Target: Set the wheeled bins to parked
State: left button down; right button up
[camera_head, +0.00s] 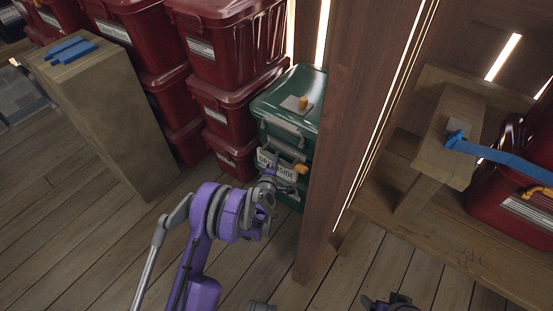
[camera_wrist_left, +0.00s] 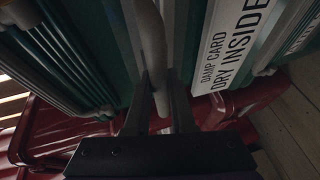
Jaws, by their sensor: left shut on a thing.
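A stack of green lidded bins (camera_head: 278,105) stands between the red bins and a wooden post. A white label reading "DRY INSIDE" (camera_head: 268,160) is on its front and also shows in the left wrist view (camera_wrist_left: 232,45). My left gripper (camera_head: 270,178) is at the front of the green stack. In the left wrist view its fingers (camera_wrist_left: 160,100) are shut on a grey bar handle (camera_wrist_left: 152,50) at the green bin front. Wheels are not visible. Part of my right arm shows at the bottom edge of the head view; its gripper does not show.
Red lidded bins (camera_head: 222,60) are stacked left of the green ones. A wooden block (camera_head: 110,110) with blue strips stands farther left. A wooden post (camera_head: 355,100) is close on the right. A blue strap (camera_head: 500,158) and a red bin (camera_head: 510,205) are beyond it. Plank floor in front is clear.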

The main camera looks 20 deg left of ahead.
pick_arm(q)
jog(key=shift+w+r, duration=0.1)
jog(key=c, duration=0.8)
grip_release()
jog(key=shift+d, duration=0.1)
jog(key=shift+o, duration=0.2)
jog(key=s+r+p, duration=0.1)
jog(key=s+r, duration=0.1)
jog(key=s, duration=0.8)
jog(key=shift+s+d, duration=0.3)
jog(key=shift+d, duration=0.15)
